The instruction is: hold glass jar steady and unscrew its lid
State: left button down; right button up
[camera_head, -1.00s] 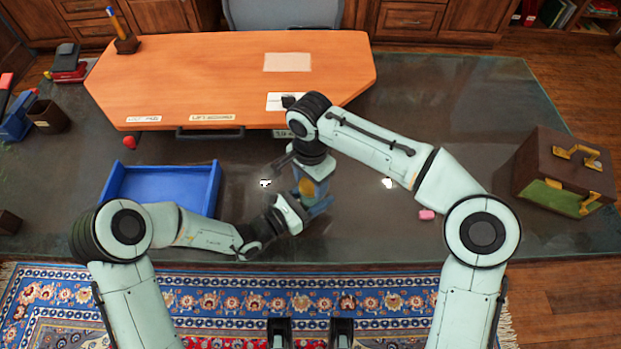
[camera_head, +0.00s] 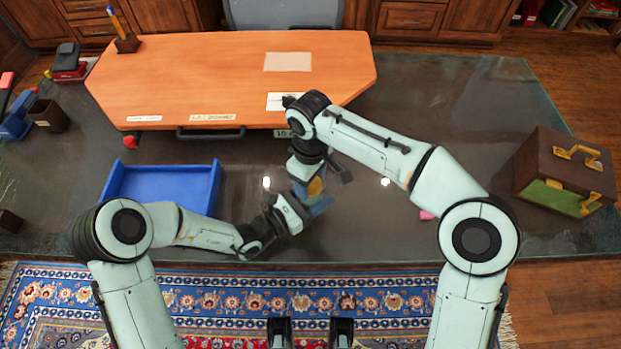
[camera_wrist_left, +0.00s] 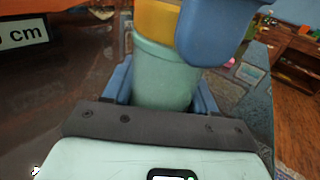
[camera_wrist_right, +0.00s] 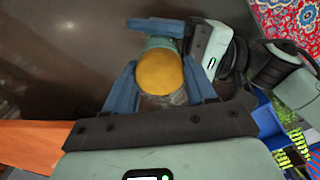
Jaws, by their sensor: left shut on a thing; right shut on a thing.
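The glass jar has a pale green body (camera_wrist_left: 165,75) and a yellow-orange lid (camera_wrist_right: 160,72). My left gripper (camera_head: 312,202) is shut around the jar's body from the side, its blue fingers on either side in the left wrist view. My right gripper (camera_head: 316,178) comes from above and is shut on the lid, which also shows in the head view (camera_head: 315,187). One right finger (camera_wrist_left: 213,35) covers part of the lid in the left wrist view. I cannot tell whether lid and jar are apart. The body is mostly hidden in the head view.
A blue tray (camera_head: 110,192) lies on the dark glass desk left of the jar. An orange board (camera_head: 200,80) lies behind it. A brown case (camera_head: 560,170) stands at the right. A pink object (camera_head: 427,215) is partly behind my right arm.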

jog(key=n, duration=0.6)
jog(key=shift+n, duration=0.4)
jog(key=n, duration=1.6)
jog(key=shift+r, duration=0.15)
jog(key=shift+r, duration=1.05)
